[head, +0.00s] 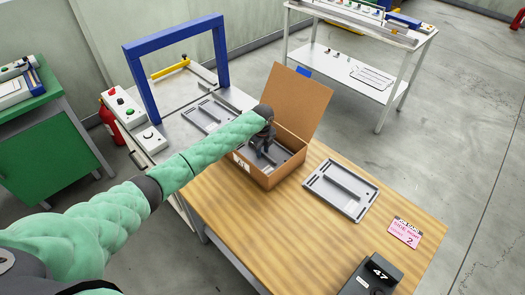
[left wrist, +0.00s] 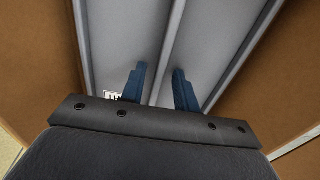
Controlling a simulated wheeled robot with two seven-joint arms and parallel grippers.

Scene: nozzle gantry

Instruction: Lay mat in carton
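The open cardboard carton (head: 268,180) stands on the wooden table with its lid flap raised at the back. A grey ridged panel, seemingly the mat (head: 290,155), lies inside it; it also fills the left wrist view (left wrist: 120,45). My left gripper (head: 262,150) reaches down into the carton over this panel. In the left wrist view its two blue fingers (left wrist: 158,88) are apart, on either side of the panel's middle ridge, with a visible gap beside the left finger. The arm and gripper hide part of the panel. My right gripper is not in view.
A similar grey panel (head: 341,190) lies on the table right of the carton, another (head: 208,114) by the blue gantry frame (head: 150,80). A pink card (head: 404,233) and a dark box marked 47 (head: 371,278) are at the table's right. A white bench (head: 350,72) stands behind.

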